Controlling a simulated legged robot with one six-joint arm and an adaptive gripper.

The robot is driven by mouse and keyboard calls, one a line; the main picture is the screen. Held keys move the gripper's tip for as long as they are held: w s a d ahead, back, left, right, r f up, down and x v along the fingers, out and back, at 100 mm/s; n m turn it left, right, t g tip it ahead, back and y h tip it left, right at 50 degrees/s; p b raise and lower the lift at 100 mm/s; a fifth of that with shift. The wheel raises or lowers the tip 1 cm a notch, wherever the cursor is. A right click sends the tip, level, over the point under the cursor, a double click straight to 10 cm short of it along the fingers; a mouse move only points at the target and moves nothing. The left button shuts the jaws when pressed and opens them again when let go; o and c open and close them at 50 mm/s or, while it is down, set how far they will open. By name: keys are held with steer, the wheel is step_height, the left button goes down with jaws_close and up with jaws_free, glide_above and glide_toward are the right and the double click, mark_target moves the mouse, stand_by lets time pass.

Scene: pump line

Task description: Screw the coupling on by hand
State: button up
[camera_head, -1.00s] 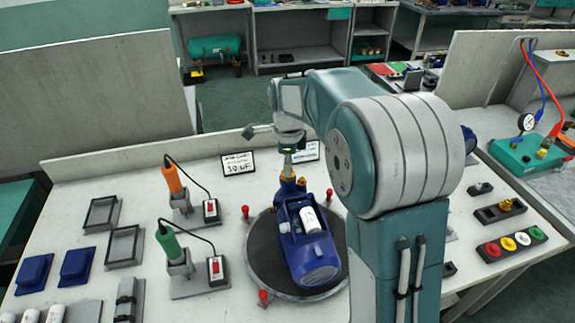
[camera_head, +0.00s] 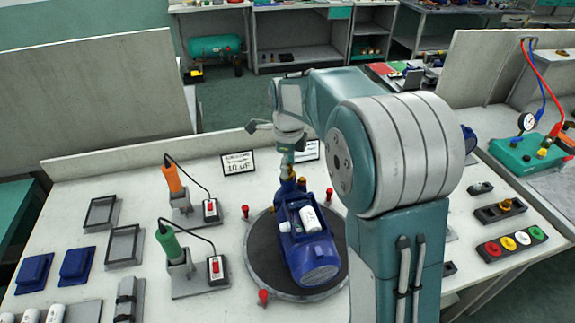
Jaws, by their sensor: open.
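A blue pump (camera_head: 307,245) with a white cylinder on top lies on the round dark turntable (camera_head: 262,262). Its brass fitting (camera_head: 291,185) is at the far end of the pump. My gripper (camera_head: 290,160) is right above that fitting, pointing down, and is open. The fingertips are small and partly blend with the fitting, so I cannot tell whether they touch it. I cannot make out the coupling as a separate part from the brass at the pump's end.
An orange-handled tool (camera_head: 173,180) and a green-handled tool (camera_head: 168,245) stand in holders on the left. Red clamps (camera_head: 263,297) ring the turntable. A sign (camera_head: 238,163) stands behind. Coloured buttons (camera_head: 512,243) are on the right.

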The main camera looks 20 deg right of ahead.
steer(key=n, duration=0.3)
steer(key=shift+n, duration=1.8)
steer(key=shift+n, duration=1.7)
steer(key=n, duration=0.3)
steer(key=shift+n, duration=0.3)
steer(key=shift+c, duration=0.4)
